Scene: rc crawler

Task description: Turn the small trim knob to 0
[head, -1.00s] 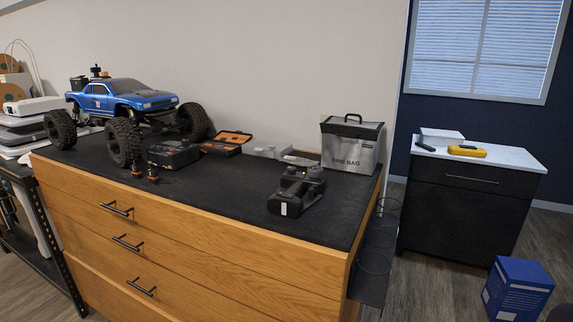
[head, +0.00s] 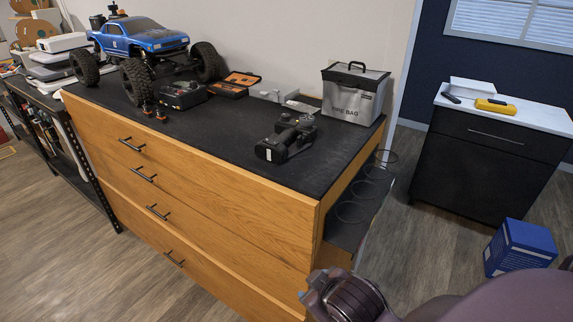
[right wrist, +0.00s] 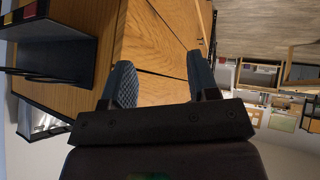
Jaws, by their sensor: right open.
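The black handheld transmitter (head: 287,138) lies on the black mat near the front right of the wooden cabinet's top. Its small trim knob is too small to make out. My right gripper (right wrist: 162,80) is open and empty in the right wrist view, with the wooden cabinet front beyond its fingers. Part of my right arm shows at the bottom right of the head view, well below and in front of the transmitter. My left gripper is not in view.
The blue crawler truck (head: 143,37), a black charger box (head: 181,95), an orange-and-black case (head: 235,84) and the grey fire bag (head: 353,92) stand behind the transmitter. Wire rings (head: 352,211) stick out at the cabinet's right side. The mat (head: 215,128) left of the transmitter is clear.

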